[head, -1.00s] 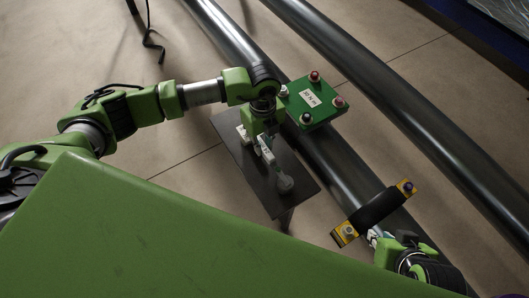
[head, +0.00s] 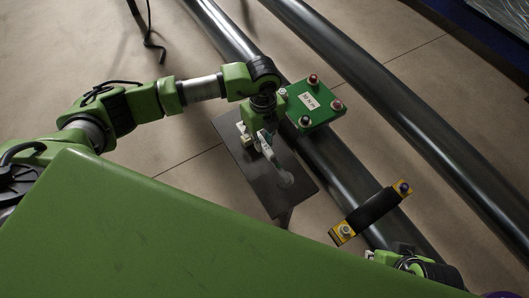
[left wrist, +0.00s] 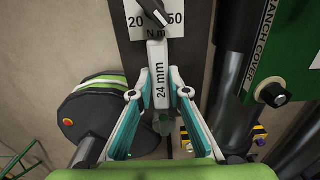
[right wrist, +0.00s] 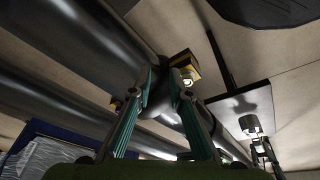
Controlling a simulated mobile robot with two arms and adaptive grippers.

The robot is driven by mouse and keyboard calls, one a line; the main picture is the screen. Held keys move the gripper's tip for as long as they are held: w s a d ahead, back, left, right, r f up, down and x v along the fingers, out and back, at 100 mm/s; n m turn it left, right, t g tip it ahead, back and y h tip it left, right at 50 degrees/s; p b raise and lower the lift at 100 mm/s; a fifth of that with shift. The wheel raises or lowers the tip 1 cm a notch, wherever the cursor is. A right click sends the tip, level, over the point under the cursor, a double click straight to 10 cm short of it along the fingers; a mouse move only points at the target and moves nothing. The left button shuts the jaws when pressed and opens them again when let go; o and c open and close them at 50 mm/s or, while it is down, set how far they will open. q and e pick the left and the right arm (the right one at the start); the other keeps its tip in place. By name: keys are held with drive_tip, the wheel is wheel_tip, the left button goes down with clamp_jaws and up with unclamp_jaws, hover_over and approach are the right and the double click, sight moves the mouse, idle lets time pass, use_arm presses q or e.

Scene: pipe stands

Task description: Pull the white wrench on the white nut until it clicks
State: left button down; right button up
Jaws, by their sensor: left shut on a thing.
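The pale wrench (left wrist: 160,80), marked 24 mm, is between the fingers of my left gripper (left wrist: 164,85). The gripper is shut on it, above a dark plate. In the head view my left gripper (head: 266,147) and the wrench hang over this plate. A pale nut (head: 346,230) sits on the near yellow end of a black-and-yellow clamp, well right of the wrench; a nut on that clamp also shows in the right wrist view (right wrist: 187,77). My right gripper (head: 376,256) is just below the clamp. In its wrist view its fingers (right wrist: 161,82) stand apart and empty.
A dark plate (head: 240,165) with a 20–50 N m dial lies under my left gripper. A green branch cover (head: 322,112) with several coloured nuts sits beside it on a pipe. Long dark pipes (head: 390,85) cross the floor. Open floor (head: 190,200) shows to the left.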

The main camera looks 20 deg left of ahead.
use_arm(q)
drive_tip(key=shift+r+p, duration=0.35)
drive_tip(key=shift+r, duration=0.15)
drive_tip(key=shift+r+p, duration=0.6)
drive_tip(key=shift+r, duration=0.15)
use_arm(e)
drive_tip(key=x, duration=0.6)
drive_tip(key=shift+s+f, duration=0.2)
drive_tip(key=shift+s, duration=0.05)
drive_tip(key=shift+a, duration=0.1)
